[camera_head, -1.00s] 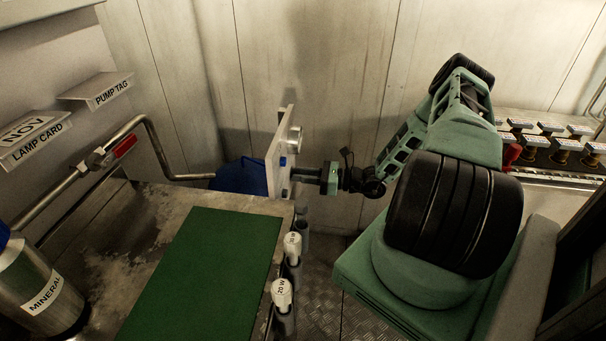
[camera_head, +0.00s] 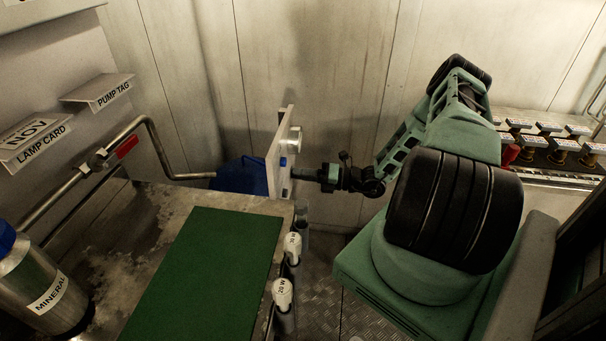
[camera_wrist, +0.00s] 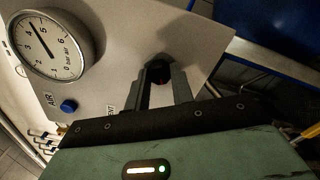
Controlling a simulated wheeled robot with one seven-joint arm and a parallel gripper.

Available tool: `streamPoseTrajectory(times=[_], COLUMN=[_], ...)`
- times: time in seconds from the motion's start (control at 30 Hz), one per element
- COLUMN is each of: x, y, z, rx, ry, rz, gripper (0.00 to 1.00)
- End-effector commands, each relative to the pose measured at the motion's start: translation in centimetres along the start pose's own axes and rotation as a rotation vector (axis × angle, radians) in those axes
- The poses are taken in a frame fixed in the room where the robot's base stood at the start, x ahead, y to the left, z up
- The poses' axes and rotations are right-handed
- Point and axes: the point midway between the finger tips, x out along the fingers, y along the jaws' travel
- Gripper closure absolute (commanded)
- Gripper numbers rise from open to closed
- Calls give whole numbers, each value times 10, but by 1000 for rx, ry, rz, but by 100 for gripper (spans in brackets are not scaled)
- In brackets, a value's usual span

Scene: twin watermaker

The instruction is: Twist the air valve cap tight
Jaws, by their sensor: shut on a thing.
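My gripper (camera_head: 293,173) reaches the upright pale panel (camera_head: 275,160) from the right. In the wrist view, my gripper's fingers (camera_wrist: 158,74) are shut on a dark cap (camera_wrist: 158,66) with a hint of red, on the panel face. The fingers hide much of this cap. A blue round cap (camera_wrist: 68,105) sits apart to its left, beside a label reading AIR (camera_wrist: 50,99). A partly hidden label ending in ENT (camera_wrist: 110,109) lies between the blue cap and my fingers. I cannot tell how tight the held cap is.
A round pressure gauge (camera_wrist: 50,44) is on the same panel. A bench with a green mat (camera_head: 205,275) lies at left, with white-capped holders (camera_head: 283,293) along its edge. A steel bottle (camera_head: 40,285) stands at lower left. A pipe with a red handle (camera_head: 126,147) runs behind.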

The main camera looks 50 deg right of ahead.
Motion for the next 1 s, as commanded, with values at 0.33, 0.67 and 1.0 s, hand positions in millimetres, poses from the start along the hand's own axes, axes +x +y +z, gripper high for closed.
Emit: streamPoseTrajectory(times=[0.33,0.67,1.0], x=[-1,-2,-2], y=[-1,-1,-2], z=[0,0,0], rx=[299,475,531], ry=[0,-1,-2], rz=[-4,-5,-5], gripper=[99,99,99])
